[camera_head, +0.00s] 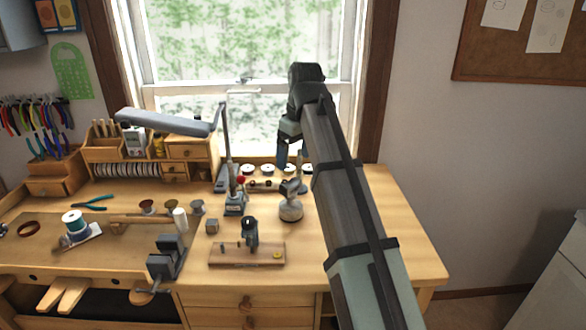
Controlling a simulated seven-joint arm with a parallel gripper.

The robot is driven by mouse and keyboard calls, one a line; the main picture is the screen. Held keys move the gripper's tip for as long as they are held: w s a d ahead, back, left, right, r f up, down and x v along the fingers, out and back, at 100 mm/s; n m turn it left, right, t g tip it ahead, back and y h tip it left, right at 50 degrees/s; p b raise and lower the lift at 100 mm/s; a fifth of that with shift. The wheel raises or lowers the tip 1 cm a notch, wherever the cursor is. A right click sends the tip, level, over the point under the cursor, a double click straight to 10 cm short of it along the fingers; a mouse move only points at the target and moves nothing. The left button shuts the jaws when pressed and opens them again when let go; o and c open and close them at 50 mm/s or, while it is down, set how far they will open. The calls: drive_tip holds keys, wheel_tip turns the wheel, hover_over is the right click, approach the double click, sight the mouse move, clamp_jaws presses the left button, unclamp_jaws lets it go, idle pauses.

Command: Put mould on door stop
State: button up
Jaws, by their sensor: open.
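My gripper (282,158) hangs in front of the window, above the back of the bench, with dark fingers pointing down. It is open, and I see nothing held in it. I cannot tell for sure which thing is the mould. The door stop is also uncertain. A pale wedge-like piece (82,238) at the left may be it, with a blue-and-white spool (74,220) beside or on it. The gripper is to the right of both and apart from them.
A wooden board (230,260) with small dark parts lies near the front edge. A dark vise (168,258) stands left of it. A tall stand (230,170) and a round-based tool (291,207) are near the gripper. The bench's right side is clear.

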drive_tip(key=shift+s+d+r, duration=0.1)
drive_tip(key=shift+r, duration=0.65)
drive_tip(key=shift+s+d+r, duration=0.1)
drive_tip(key=shift+r, duration=0.65)
